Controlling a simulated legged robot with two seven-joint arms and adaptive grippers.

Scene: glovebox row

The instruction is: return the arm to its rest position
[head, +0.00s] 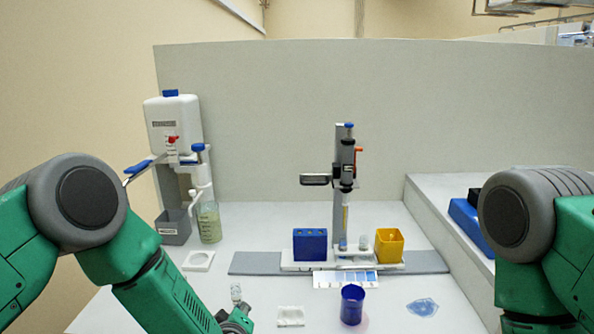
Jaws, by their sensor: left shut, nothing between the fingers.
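My left arm (165,295) comes in from the left and reaches down to the bottom edge of the head view. My left gripper (238,321) is at that edge, partly cut off, shut and empty. A small clear vial (236,292) shows just above the gripper in the picture; whether they touch is not clear. My right arm (540,235) is bent at the right side, and its gripper is out of the picture.
A white dispenser (173,125) and beaker (209,222) stand at the back left. A stand (347,190) with a blue block (310,245) and yellow cup (389,245) is central. A blue cup (352,304), white holder (290,316) and blue patch (422,307) are in front. A raised ledge (440,195) is right.

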